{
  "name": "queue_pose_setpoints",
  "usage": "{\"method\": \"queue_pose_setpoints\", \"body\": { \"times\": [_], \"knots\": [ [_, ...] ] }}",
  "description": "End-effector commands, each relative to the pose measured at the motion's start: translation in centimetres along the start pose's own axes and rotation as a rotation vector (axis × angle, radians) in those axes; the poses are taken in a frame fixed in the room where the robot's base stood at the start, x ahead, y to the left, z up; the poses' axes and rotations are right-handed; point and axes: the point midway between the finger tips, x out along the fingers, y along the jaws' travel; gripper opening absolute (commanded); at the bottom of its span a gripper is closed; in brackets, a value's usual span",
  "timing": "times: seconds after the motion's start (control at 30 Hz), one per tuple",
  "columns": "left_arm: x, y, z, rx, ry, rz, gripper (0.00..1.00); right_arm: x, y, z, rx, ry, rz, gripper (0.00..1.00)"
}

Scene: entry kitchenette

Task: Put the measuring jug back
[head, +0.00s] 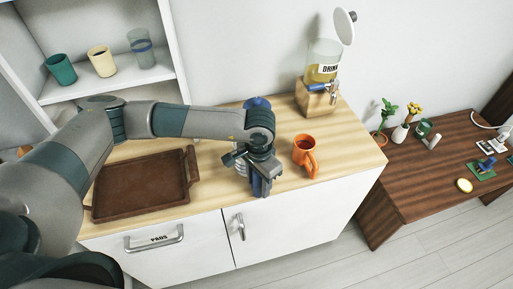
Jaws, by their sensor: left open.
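My left gripper (261,186) points down over the front part of the wooden counter (220,190), with its jaws open. A pale ribbed thing (239,168) is partly hidden behind the gripper. A blue rounded thing (257,102) shows behind my arm, its lower part hidden. My right gripper is not in view.
A brown tray (140,187) lies left on the counter. A drink dispenser (323,65) stands at the back right. A dark table (440,170) stands right.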

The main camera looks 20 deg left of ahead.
Motion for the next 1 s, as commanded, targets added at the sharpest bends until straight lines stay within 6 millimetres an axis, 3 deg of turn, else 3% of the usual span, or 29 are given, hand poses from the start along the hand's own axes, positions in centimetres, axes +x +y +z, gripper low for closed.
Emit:
{"method": "queue_pose_setpoints", "body": {
  "times": [0.03, 0.33, 0.7, 1.0],
  "knots": [
    [-0.2, -0.1, -0.2, 0.002, 0.006, -0.002, 0.42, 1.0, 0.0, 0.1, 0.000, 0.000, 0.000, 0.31],
    [-3.8, 0.0, 0.8, 0.002, 0.005, -0.003, 0.42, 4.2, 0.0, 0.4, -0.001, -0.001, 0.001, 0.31],
    [-11.6, 0.1, 0.8, 0.002, 0.007, -0.004, 0.42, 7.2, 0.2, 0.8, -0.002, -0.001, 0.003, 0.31],
    [-15.7, 0.1, 0.9, 0.000, 0.004, -0.002, 0.42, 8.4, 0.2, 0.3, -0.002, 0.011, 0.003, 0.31]
  ]
}}
